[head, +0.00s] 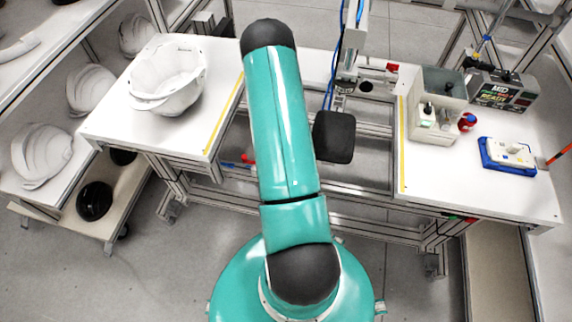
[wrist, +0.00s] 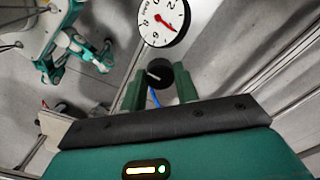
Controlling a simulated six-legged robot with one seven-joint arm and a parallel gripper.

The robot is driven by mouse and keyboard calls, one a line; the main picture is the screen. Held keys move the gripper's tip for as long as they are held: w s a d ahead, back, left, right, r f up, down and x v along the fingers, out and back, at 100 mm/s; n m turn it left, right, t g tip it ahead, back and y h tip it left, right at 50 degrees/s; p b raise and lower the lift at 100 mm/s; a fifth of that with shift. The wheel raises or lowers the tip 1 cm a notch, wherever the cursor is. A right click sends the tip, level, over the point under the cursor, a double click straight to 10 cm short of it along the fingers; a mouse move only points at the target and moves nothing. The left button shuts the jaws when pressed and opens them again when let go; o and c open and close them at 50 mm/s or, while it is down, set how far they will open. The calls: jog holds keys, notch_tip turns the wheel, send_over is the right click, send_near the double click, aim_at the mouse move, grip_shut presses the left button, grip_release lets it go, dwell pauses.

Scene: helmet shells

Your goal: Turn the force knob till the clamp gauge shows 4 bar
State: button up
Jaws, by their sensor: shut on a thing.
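In the wrist view, the round white clamp gauge (wrist: 161,18) has a black rim, black marks and a red needle. The needle points down and to the right in the picture. The upper edge of the dial is cut off, and its figures are too small and tilted for a sure reading. Just below the gauge is the black force knob (wrist: 154,73) with a pale mark on its face. The two green fingers of my gripper (wrist: 159,83) stand on either side of the knob, shut on it. In the head view my gripper is hidden behind my teal arm.
In the head view, a white helmet shell (head: 168,78) sits on the left table (head: 110,120). The right table (head: 470,190) carries a grey bin unit (head: 437,100), a display box (head: 500,92) and a blue tray (head: 490,163). More shells stand on a shelf at far left.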

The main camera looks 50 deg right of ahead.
dwell(0.3)
jog(key=o, duration=1)
jog(key=shift+c, duration=0.2)
notch_tip(320, 180, up, 14)
jog(key=shift+f, duration=0.1)
